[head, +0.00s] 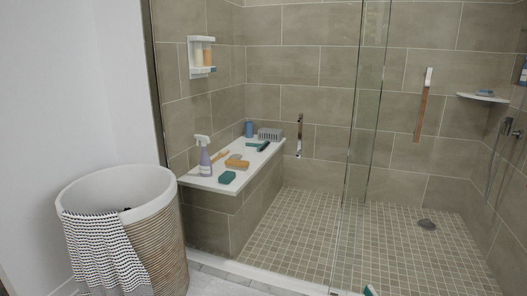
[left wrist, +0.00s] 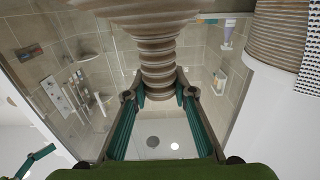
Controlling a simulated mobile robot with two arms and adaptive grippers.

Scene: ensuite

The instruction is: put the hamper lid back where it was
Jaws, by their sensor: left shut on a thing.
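The hamper (head: 165,245) stands open at the left in the head view, a round ribbed basket with a white lining. A patterned towel (head: 100,255) hangs over its front rim. The hamper also shows at the upper right of the left wrist view (left wrist: 277,38). There, my left gripper (left wrist: 159,93) is shut on the ribbed wooden stem of what looks like the hamper lid (left wrist: 157,58). The lid's wide part runs out of the top of that view. A teal and dark part, seemingly my right gripper (left wrist: 35,158), shows at the lower left; its jaw state is unclear.
A glass panel (head: 362,130) stands right of the bench (head: 215,183), which holds a spray bottle (head: 204,157), brushes and sponges. A wall caddy (head: 201,57) hangs above it. The tiled shower floor (head: 300,225) is mostly clear. A small teal tip (head: 370,290) shows at the bottom edge.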

